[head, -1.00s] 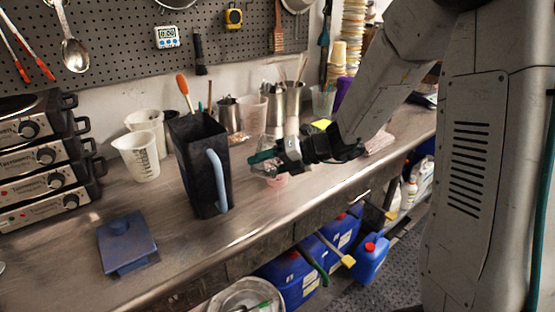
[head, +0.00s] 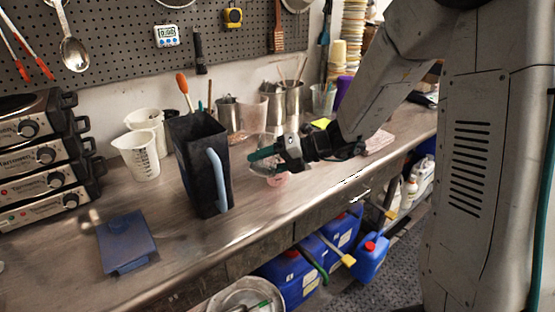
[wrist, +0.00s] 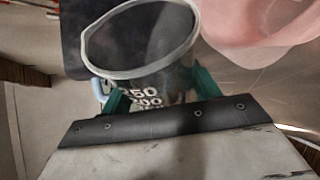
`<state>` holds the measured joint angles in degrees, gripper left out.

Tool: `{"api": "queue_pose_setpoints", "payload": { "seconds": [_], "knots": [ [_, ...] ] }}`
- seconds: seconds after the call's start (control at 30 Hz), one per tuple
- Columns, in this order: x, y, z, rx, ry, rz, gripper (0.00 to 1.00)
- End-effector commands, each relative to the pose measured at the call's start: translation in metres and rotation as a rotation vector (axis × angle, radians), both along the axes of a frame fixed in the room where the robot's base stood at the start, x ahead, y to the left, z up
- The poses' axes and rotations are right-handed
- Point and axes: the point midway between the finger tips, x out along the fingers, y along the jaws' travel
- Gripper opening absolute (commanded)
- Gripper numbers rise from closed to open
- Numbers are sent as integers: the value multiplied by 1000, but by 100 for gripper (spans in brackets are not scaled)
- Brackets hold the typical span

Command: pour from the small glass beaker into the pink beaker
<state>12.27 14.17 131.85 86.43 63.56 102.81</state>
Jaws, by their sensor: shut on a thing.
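The small glass beaker (wrist: 140,73) fills the upper middle of the wrist view, with its pale rim and white volume marks showing. My gripper (wrist: 155,90) is shut on it, one green finger on each side. In the head view my gripper (head: 268,154) is over the counter, right of the dark pitcher, and the clear beaker is hard to make out. The pink beaker (wrist: 265,28) is close beside the glass one at the upper right of the wrist view. In the head view the pink beaker (head: 278,179) shows low, partly hidden below my gripper. I cannot tell whether liquid is flowing.
A dark pitcher (head: 193,165) with a light blue handle stands left of my gripper. White measuring jugs (head: 138,158) stand further left, and metal pots (head: 289,98) stand behind. The counter edge is in front.

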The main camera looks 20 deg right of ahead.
Motion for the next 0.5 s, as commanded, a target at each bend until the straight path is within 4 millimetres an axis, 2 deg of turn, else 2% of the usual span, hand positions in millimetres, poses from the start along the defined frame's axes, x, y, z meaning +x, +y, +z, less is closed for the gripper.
{"api": "queue_pose_setpoints", "payload": {
  "seconds": [0.5],
  "knots": [
    [0, 2, 2, 17, 21, 2, 29]
  ]
}}
